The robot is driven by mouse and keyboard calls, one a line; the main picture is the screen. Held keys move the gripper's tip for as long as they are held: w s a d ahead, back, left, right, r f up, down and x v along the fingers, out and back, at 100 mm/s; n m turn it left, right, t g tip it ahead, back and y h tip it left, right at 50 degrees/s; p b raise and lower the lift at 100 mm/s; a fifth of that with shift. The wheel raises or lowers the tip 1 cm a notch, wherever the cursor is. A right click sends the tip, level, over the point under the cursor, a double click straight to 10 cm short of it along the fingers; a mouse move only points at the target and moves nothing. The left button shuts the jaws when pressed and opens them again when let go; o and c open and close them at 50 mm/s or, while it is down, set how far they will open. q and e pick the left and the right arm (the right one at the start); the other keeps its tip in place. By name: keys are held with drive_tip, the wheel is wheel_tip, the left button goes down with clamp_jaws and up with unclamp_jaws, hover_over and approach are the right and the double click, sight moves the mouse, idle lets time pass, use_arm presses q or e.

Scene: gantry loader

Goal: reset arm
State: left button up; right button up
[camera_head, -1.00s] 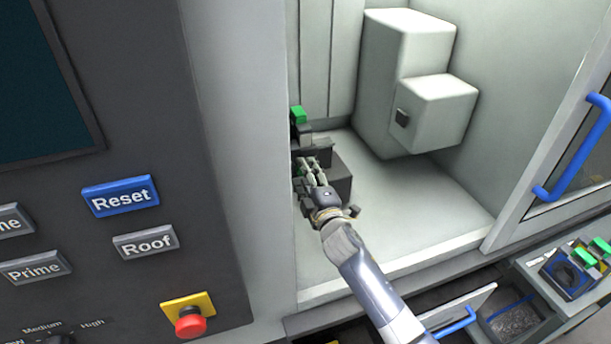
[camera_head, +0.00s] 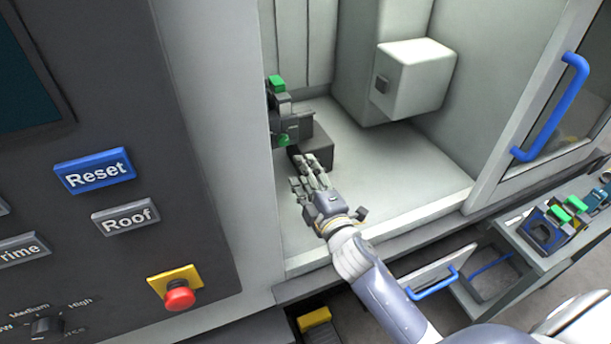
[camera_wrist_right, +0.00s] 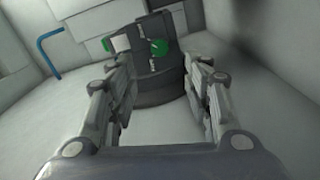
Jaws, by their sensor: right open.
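My right gripper (camera_head: 312,178) is inside the open machine chamber, just in front of a dark fixture (camera_head: 318,150) on the chamber's left side. In the right wrist view my right gripper (camera_wrist_right: 163,85) has its two fingers spread apart, with nothing between them. The dark fixture (camera_wrist_right: 150,88) stands beyond the fingertips there. It bears a green round part (camera_wrist_right: 159,47), which also shows in the head view (camera_head: 283,140). A green block (camera_head: 277,83) sits higher up on it. My left gripper is not in view.
A control panel at left has a Reset button (camera_head: 95,171), a Roof button (camera_head: 125,217) and a red stop button (camera_head: 180,295). A white box-shaped housing (camera_head: 415,80) juts out in the chamber. The door with a blue handle (camera_head: 552,110) stands at right. An open drawer (camera_head: 490,270) lies below.

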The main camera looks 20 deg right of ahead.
drive_tip(key=shift+s, duration=0.3)
drive_tip(key=s+d+f+m+g+h, duration=0.35)
drive_tip(key=s+f+m+g, duration=0.35)
drive_tip(key=s+f+m, duration=0.35)
drive_tip(key=s+a+f+m+g+y, duration=0.2)
drive_tip(key=s+f+g, duration=0.15)
drive_tip(key=s, duration=0.65)
drive_tip(key=s+a+f+m+g+y, duration=0.15)
drive_tip(key=s+g, duration=0.25)
drive_tip(key=s, duration=0.6)
wheel_tip(320, 180, down, 27)
drive_tip(key=s+g, duration=0.1)
drive_tip(key=s+d+f+g+b, duration=0.1)
drive_tip(key=s+d+f, duration=0.2)
drive_tip(key=s+f, duration=1.3)
drive_tip(key=shift+s+f+h, duration=0.3)
drive_tip(key=shift+s+f, duration=0.05)
drive_tip(key=shift+s, duration=0.2)
